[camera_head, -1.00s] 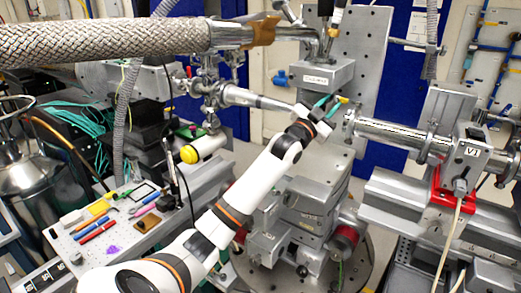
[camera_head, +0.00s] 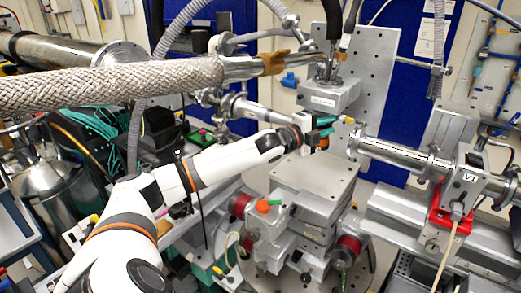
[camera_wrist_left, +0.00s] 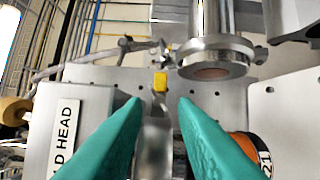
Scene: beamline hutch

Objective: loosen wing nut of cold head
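The cold head (camera_head: 330,97) is a grey block with a label, below dark hoses at the upper centre of the head view. Its label plate (camera_wrist_left: 65,135) also shows at the left of the wrist view. A small yellow piece, seemingly the wing nut (camera_head: 347,119), is beside it, just right of my left gripper (camera_head: 328,126). In the wrist view the yellow piece (camera_wrist_left: 160,81) lies beyond and between the teal fingertips of my left gripper (camera_wrist_left: 160,105). These fingers are apart, with no clear contact on it. My right gripper is not in view.
A braided hose (camera_head: 120,85) crosses the upper left. A steel beam pipe (camera_head: 395,153) lies right of the gripper, and a round metal flange (camera_wrist_left: 212,68) is close in the wrist view. A flat stage plate (camera_head: 315,172) below is bare on top.

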